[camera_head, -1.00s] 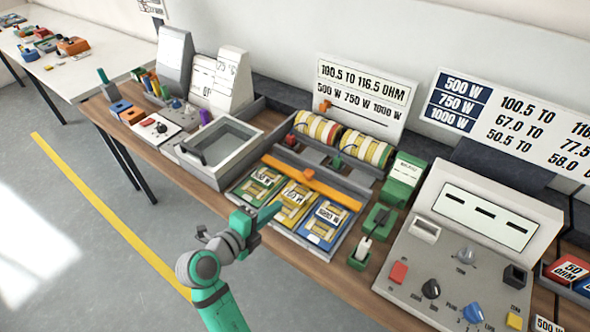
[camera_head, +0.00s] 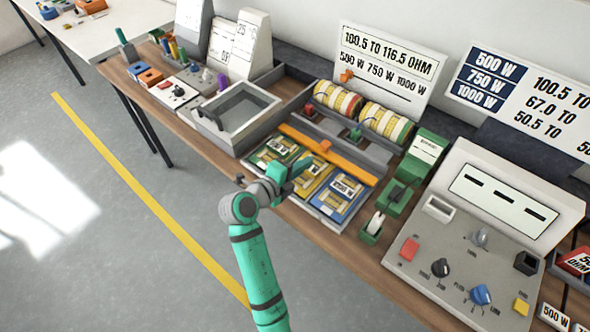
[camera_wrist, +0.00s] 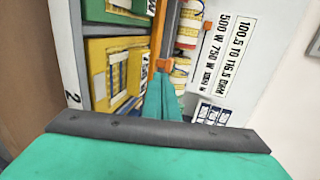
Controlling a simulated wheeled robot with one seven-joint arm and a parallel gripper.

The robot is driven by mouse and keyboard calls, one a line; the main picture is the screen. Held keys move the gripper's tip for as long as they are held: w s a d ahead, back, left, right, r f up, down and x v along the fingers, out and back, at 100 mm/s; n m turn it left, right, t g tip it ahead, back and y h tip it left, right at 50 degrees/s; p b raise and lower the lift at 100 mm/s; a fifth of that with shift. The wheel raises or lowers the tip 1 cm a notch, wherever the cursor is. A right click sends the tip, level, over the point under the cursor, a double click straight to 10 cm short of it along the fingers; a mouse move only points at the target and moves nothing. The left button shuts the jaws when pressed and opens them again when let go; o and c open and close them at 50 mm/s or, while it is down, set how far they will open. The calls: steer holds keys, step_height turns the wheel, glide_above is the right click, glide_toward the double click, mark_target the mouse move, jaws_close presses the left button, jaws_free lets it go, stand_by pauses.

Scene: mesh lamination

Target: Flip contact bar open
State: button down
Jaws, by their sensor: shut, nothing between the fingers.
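The orange contact bar (camera_head: 350,167) lies across the tray of coil cards, over their far ends, with a small raised orange tab (camera_head: 325,145) near its middle. In the wrist view the bar (camera_wrist: 160,25) runs away from my fingertips and the tab (camera_wrist: 163,64) shows right at them. My gripper (camera_head: 302,167) is shut and empty, above the green and yellow cards on the near side of the bar. Its green fingers also show in the wrist view (camera_wrist: 162,88). I cannot tell whether the fingertips touch the tab.
Green, yellow and blue cards (camera_head: 343,194) lie in the tray. Two striped coils (camera_head: 385,125) stand behind the bar. A grey open box (camera_head: 236,117) is to the left. A green holder (camera_head: 372,227) and a control panel (camera_head: 460,250) are to the right.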

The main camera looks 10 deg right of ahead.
mark_target(324, 147)
steer(key=x, duration=0.4)
steer(key=r+x, duration=0.1)
steer(key=x, duration=0.1)
steer(key=shift+w+d, duration=0.15)
steer(key=shift+w+d, duration=0.1)
steer(key=shift+w+d, duration=0.65)
steer(key=shift+d, duration=0.2)
steer(key=shift+w+d, duration=0.65)
steer(key=shift+d, duration=0.25)
steer(key=shift+s+a, duration=0.3)
steer(key=shift+a, duration=0.05)
steer(key=v, duration=1.3)
steer(key=shift+s+a+f, duration=0.1)
steer(key=shift+a+f, duration=0.15)
steer(key=shift+f, duration=0.05)
